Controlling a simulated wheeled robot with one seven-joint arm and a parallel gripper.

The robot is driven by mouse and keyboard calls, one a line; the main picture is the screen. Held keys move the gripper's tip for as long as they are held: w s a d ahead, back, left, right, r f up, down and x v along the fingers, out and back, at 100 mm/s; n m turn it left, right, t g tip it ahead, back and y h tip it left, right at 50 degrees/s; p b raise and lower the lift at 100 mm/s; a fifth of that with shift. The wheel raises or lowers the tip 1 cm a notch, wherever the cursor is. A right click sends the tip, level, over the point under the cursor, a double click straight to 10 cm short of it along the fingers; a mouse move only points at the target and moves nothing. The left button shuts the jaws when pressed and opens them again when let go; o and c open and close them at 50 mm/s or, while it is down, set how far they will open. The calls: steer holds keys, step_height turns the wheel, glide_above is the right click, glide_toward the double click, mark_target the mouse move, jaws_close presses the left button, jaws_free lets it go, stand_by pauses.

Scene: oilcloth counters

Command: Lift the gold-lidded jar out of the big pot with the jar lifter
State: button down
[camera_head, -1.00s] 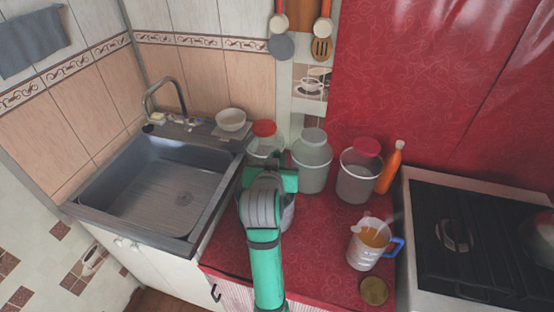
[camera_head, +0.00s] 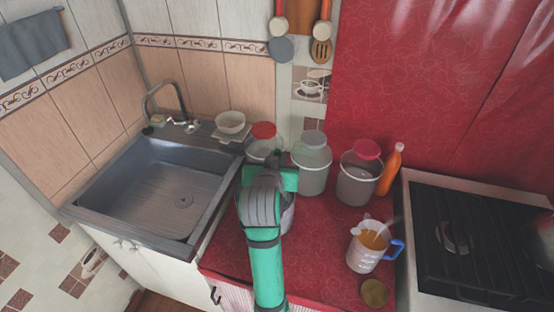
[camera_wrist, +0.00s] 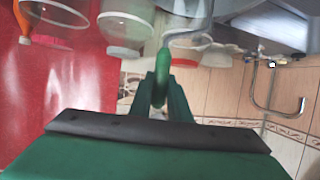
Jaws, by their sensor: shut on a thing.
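My gripper (camera_wrist: 160,88) is shut on a slim green handle (camera_wrist: 162,62) in the wrist view. A grey curved wire (camera_wrist: 182,36) shows just past it; this looks like the jar lifter, but its far end is unclear. In the head view my arm covers the gripper and most of a pale vessel (camera_head: 288,218) on the red counter. I cannot tell whether that vessel is the big pot. No gold-lidded jar can be made out inside a pot. A flat gold round thing (camera_head: 374,293) is at the counter's front right.
Behind my gripper stand a red-lidded jar (camera_head: 264,131), a grey-lidded container (camera_head: 312,165) and a red-lidded jar in a clear bucket (camera_head: 357,185). An orange bottle (camera_head: 390,170) and a jug (camera_head: 366,252) are right. The sink (camera_head: 160,190) is left, the stove (camera_head: 470,240) right.

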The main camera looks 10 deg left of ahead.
steer(key=shift+r, duration=0.35)
steer(key=shift+w+r, duration=0.1)
steer(key=shift+r, duration=3.25)
steer(key=shift+a+r, duration=0.1)
steer(key=shift+r, duration=0.55)
step_height(320, 180, up, 8)
steer(key=shift+r, duration=0.25)
